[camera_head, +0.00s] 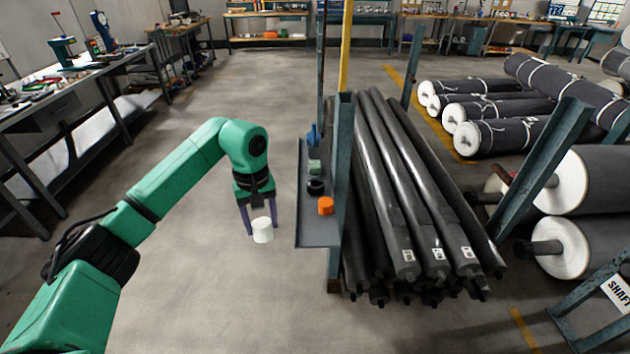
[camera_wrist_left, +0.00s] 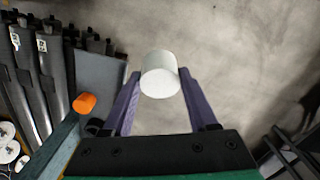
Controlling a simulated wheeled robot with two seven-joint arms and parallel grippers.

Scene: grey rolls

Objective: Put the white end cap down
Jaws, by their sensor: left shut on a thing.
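The white end cap (camera_head: 262,230) is a short white cylinder between the purple fingers of my left gripper (camera_head: 261,222). My left gripper is shut on it and holds it left of a narrow grey shelf (camera_head: 318,232), with floor behind it in the picture. In the left wrist view the end cap (camera_wrist_left: 160,74) shows at the fingertips of the gripper (camera_wrist_left: 160,82). My right gripper is not in view.
The shelf bears an orange cap (camera_head: 325,206), a black ring (camera_head: 316,187), a green piece (camera_head: 314,167) and a blue item (camera_head: 313,135). A blue-grey post (camera_head: 343,170) and long dark rolls (camera_head: 405,190) stand right of it. Floor at left is clear.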

